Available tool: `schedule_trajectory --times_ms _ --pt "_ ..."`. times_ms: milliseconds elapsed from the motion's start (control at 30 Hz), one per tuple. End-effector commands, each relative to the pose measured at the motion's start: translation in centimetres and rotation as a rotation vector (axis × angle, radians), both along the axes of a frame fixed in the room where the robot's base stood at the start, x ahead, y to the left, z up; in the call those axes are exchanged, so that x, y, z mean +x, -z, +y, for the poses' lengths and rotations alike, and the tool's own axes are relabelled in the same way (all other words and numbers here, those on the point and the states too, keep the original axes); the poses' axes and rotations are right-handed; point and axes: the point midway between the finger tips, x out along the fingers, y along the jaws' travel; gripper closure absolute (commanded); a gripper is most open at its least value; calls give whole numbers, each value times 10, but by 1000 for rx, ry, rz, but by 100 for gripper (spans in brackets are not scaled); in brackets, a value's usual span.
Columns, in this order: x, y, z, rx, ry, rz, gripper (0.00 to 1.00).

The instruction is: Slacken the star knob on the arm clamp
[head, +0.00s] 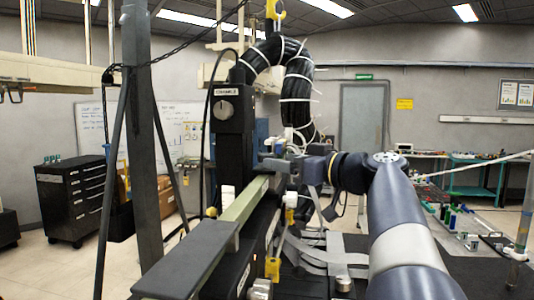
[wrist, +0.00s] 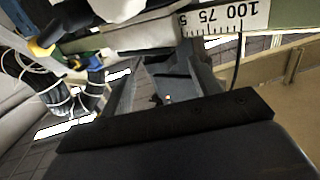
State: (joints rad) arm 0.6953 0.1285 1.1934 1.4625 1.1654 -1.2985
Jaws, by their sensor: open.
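My gripper (head: 290,167) reaches in from the right in the head view, beside the dark upright column and the green rail (head: 245,200). In the wrist view its two dark fingers stand apart with a gap between them (wrist: 163,75), and nothing shows held. A white scale (wrist: 228,18) marked 100 and 75 lies just beyond the fingertips. A yellow-and-dark part (wrist: 42,48) shows at the upper left of the wrist view. I cannot make out the star knob or the arm clamp for certain in either view; a small yellow knob (head: 211,212) sits left of the rail.
A dark column (head: 233,135) with a grey dial stands left of my gripper. A thick bundle of black cables (head: 297,85) arches above it. A grey post (head: 139,120) stands at the left. A black drawer cabinet (head: 72,198) is farther back. Small parts lie on the right-hand table.

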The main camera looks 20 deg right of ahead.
Motion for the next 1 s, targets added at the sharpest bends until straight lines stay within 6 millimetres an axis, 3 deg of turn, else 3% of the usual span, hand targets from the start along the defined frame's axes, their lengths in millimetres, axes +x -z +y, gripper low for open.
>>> schedule_trajectory --times_ms 300,700,1000 --pt "41 -2 20 1 -1 2 40" --pt "47 0 23 0 2 1 40" --pt "47 0 23 0 2 1 65"
